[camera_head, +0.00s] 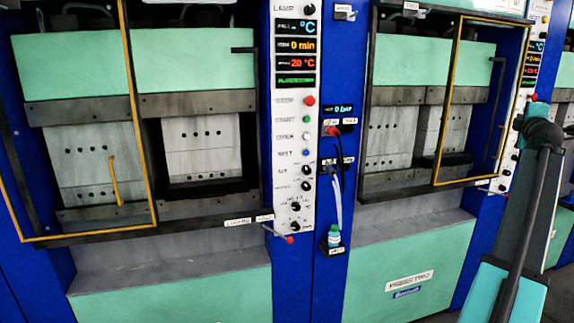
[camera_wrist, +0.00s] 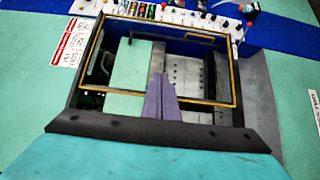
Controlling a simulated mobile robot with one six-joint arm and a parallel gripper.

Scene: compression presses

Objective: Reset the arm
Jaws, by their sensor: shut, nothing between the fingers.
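My gripper (camera_wrist: 160,76) shows in the wrist view as two purple-grey fingers side by side. It is shut and nothing shows between the fingers. The fingers are seen against a press opening with a yellow-edged frame, and I cannot tell how far off that is. In the head view my arm (camera_head: 524,215) rises along the right side, in front of the right press. My gripper cannot be made out in that view.
The left press (camera_head: 72,62) and right press (camera_head: 410,60) stand side by side, each with a yellow-edged guard (camera_head: 134,120) (camera_head: 436,120). A white control panel (camera_head: 295,150) stands between them. Another press lies at the right edge.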

